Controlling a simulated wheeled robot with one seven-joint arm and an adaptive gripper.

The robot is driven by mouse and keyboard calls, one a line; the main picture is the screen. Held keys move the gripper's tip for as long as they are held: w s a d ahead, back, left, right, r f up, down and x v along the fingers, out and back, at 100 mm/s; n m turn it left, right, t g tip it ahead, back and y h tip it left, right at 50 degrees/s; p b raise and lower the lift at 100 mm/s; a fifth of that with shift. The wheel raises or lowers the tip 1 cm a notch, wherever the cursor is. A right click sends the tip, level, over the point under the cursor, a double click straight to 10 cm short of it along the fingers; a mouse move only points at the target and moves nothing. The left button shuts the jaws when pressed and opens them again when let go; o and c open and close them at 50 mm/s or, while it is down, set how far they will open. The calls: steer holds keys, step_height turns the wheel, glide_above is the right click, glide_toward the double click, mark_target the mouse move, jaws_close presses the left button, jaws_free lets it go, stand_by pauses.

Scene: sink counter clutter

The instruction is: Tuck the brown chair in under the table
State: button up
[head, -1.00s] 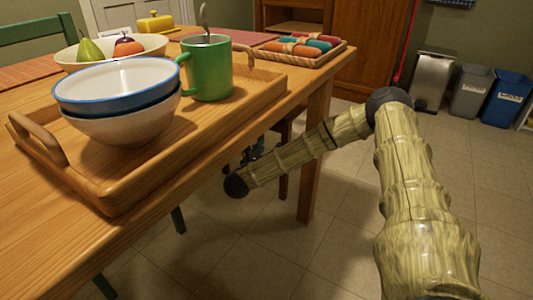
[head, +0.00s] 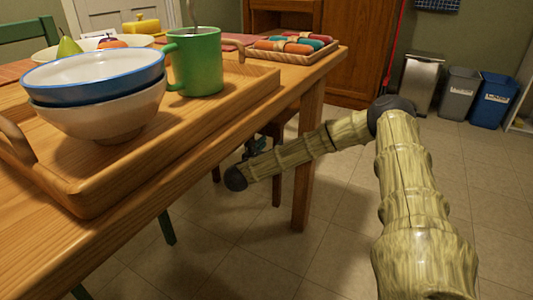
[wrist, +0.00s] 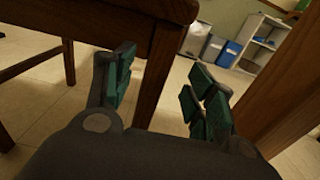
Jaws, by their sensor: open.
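The brown chair is mostly hidden in the head view behind the table leg and my arm; a dark brown leg (head: 277,185) shows under the table's end. In the wrist view its seat edge (wrist: 95,10) crosses the upper left, with one leg (wrist: 158,75) between my fingers and another leg (wrist: 68,62) at left. My gripper (wrist: 160,72) is open, its green-padded fingers on either side of the nearer leg; contact cannot be told. It is small and partly hidden in the head view (head: 256,148). The wooden table (head: 130,240) fills the left, with its corner leg (head: 306,165) beside my forearm.
On the table are a tray (head: 262,77) with stacked bowls (head: 98,95) and a green mug (head: 197,62). A green chair (head: 28,30) stands behind. Bins (head: 490,98) stand at the far right wall. The tiled floor at right is clear.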

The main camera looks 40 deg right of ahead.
mark_target(276, 140)
steer(key=b+x, duration=0.2)
steer(key=x, duration=0.4)
steer(key=shift+a+f+b, duration=0.1)
steer(key=shift+b, duration=0.25)
steer(key=shift+w+d, duration=0.25)
steer(key=shift+d, duration=0.35)
jaws_close()
